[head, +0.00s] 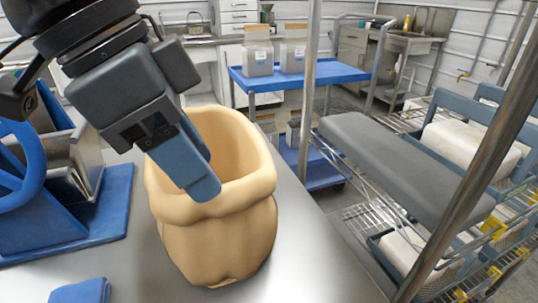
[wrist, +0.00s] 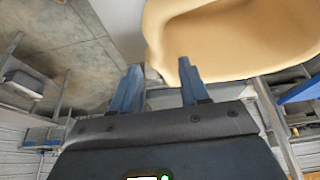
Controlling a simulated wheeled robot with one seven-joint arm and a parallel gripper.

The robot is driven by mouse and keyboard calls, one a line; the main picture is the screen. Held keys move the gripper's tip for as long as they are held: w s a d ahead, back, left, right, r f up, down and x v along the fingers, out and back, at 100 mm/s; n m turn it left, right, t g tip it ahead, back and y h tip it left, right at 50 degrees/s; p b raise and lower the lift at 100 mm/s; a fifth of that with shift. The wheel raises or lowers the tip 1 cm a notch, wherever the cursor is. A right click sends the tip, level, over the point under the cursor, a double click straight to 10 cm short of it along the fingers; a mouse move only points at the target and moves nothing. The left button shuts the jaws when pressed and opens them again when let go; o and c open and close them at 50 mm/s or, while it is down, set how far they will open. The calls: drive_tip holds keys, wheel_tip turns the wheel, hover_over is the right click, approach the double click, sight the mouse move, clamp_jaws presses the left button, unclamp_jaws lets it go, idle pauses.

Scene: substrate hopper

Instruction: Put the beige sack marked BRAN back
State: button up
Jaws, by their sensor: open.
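The beige sack (head: 215,235) stands upright on the metal table with its rolled rim open at the top. No BRAN lettering shows on the side I see. My gripper (head: 203,184) points down over the sack's near rim, its blue fingers overlapping the rim and mouth. In the wrist view the sack (wrist: 235,42) fills the upper right, and my open gripper (wrist: 160,67) has one finger beside it and one overlapping its edge. I cannot tell whether the fingers touch the rim. The sack's lower interior is hidden.
A blue stand with a wheel (head: 85,225) is on the table at left, with a blue cloth (head: 82,291) in front. A blue cart (head: 300,77) carrying containers stands behind. A wire rack (head: 345,215) with a grey slab (head: 395,160) and white sacks (head: 470,150) is at right.

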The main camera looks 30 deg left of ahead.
sight(228, 209)
drive_tip(key=x, duration=0.7)
drive_tip(key=shift+d+f, duration=0.15)
drive_tip(key=shift+f, duration=0.1)
drive_tip(key=shift+f, duration=0.25)
idle(0.4)
drive_tip(key=shift+c, duration=0.3)
clamp_jaws()
